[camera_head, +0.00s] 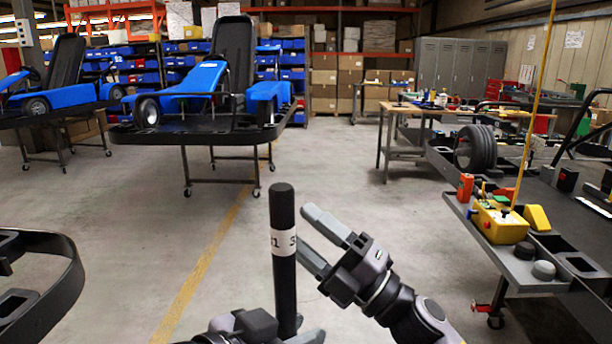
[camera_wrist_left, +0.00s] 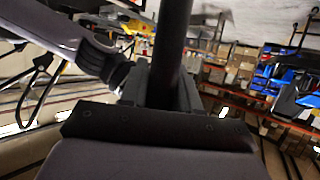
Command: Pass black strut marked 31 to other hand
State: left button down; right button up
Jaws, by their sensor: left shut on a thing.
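The black strut (camera_head: 284,285) stands nearly upright in the head view, with a white label band near its top that is only partly readable. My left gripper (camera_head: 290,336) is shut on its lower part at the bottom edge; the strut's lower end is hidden. In the left wrist view the strut (camera_wrist_left: 174,45) rises from between the jaws of the left gripper (camera_wrist_left: 165,88). My right gripper (camera_head: 305,228) is open, its two grey fingers pointing left toward the strut's upper part. Its fingertips are close beside the strut; I cannot tell whether they touch it.
At right a dark kart stand (camera_head: 560,285) carries a yellow control box (camera_head: 500,224) with a tall thin yellow rod. A blue kart (camera_head: 200,85) rests on a wheeled stand at the back left. A black curved frame (camera_head: 66,285) is at the lower left. The floor ahead is clear.

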jog(key=s+a+r+n+g, duration=0.3)
jog(key=a+r+n+g, duration=0.3)
jog(key=r+n+g, duration=0.5)
notch_tip(320, 180, up, 9)
jog(key=n+t+h, duration=0.3)
jog(key=n+h, duration=0.2)
jog(key=h, duration=1.3)
send_over(272, 212)
jog(key=s+d, duration=0.1)
jog(key=d, duration=0.2)
jog(key=x, duration=1.1)
jog(key=shift+f, duration=0.3)
grip_shut()
pick_arm(q)
jog(key=c, duration=0.7)
grip_release()
jog(key=shift+c, duration=0.2)
pick_arm(e)
jog(key=shift+a, duration=0.1)
